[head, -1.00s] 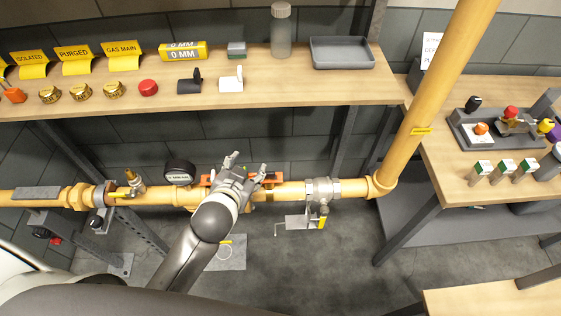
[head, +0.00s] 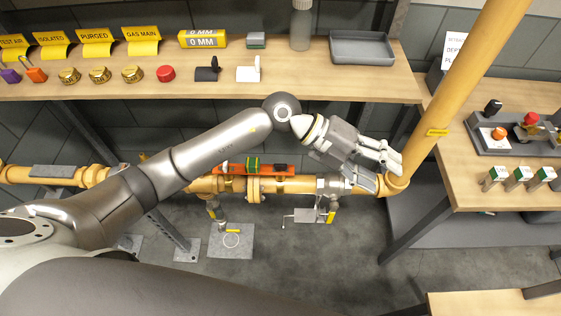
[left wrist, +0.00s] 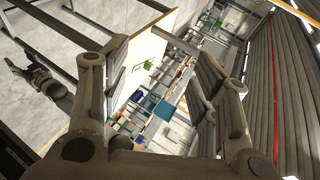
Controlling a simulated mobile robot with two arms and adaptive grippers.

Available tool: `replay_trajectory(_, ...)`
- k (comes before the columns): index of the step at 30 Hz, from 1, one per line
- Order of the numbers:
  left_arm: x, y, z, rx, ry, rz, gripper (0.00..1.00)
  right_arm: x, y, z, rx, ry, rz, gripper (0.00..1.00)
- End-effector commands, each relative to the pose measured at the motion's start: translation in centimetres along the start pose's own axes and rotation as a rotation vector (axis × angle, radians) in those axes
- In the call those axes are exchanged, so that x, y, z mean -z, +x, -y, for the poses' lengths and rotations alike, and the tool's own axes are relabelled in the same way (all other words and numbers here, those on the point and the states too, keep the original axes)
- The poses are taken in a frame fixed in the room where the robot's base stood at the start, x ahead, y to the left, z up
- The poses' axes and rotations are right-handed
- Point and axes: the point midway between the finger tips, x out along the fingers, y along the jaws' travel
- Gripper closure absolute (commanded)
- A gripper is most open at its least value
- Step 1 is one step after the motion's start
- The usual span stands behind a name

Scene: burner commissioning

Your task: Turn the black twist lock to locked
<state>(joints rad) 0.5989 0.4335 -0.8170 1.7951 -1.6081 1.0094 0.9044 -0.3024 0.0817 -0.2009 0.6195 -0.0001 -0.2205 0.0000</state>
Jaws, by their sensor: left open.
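A black piece with an upright tab (head: 207,69) sits on the wooden shelf beside a similar white piece (head: 249,69). A black knob (head: 493,106) stands on a grey tray on the right table. I cannot tell which black part is the twist lock. My left gripper (head: 385,170) is open and empty, fingers pointing right, by the right end of the yellow pipe. It is well apart from both black parts. In the left wrist view its open fingers (left wrist: 158,58) frame only distant background. A gripper-like part (left wrist: 42,80), likely my right gripper, shows at the left, its fingers unclear.
The yellow pipe (head: 285,186) runs under the shelf (head: 330,90) and rises at the right as a riser (head: 456,85). A valve (head: 331,186) sits close to my left gripper. The grey tray (head: 480,145) holds other coloured parts. A shallow empty tray (head: 362,48) lies on the shelf.

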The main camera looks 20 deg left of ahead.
Motion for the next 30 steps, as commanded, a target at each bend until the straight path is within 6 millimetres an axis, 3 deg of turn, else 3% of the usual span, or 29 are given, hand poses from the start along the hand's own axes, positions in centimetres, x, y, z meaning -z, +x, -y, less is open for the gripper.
replay_trajectory(3,-2.6,-2.6,-5.8,-0.352,0.019,0.027,0.45,0.1,0.0,-0.1,-0.001,0.000,-0.001,0.43)
replay_trajectory(6,-5.1,-6.6,-10.0,-0.628,-0.005,0.085,0.45,0.1,-0.1,-0.1,-0.001,0.000,-0.002,0.43)
replay_trajectory(9,-7.1,-11.1,-12.6,-0.851,-0.047,0.159,0.45,0.2,-0.1,-0.1,-0.001,0.000,-0.003,0.43)
replay_trajectory(12,-8.3,-14.7,-13.9,-1.003,-0.088,0.224,0.45,0.3,-0.1,-0.1,-0.001,0.001,-0.003,0.43)
replay_trajectory(15,-8.9,-16.9,-14.5,-1.087,-0.117,0.263,0.45,0.3,-0.1,-0.1,-0.001,0.001,-0.004,0.43)
replay_trajectory(18,-9.1,-17.6,-14.9,-1.117,-0.128,0.277,0.45,0.3,-0.3,-0.1,-0.001,0.001,-0.004,0.43)
replay_trajectory(22,-9.2,-17.0,-16.2,-1.118,-0.131,0.274,0.45,0.4,-0.9,-0.1,-0.001,0.001,-0.004,0.43)
replay_trajectory(30,-9.9,-14.8,-20.7,-1.115,-0.131,0.272,0.45,0.5,-2.6,-0.1,-0.001,0.002,-0.004,0.43)
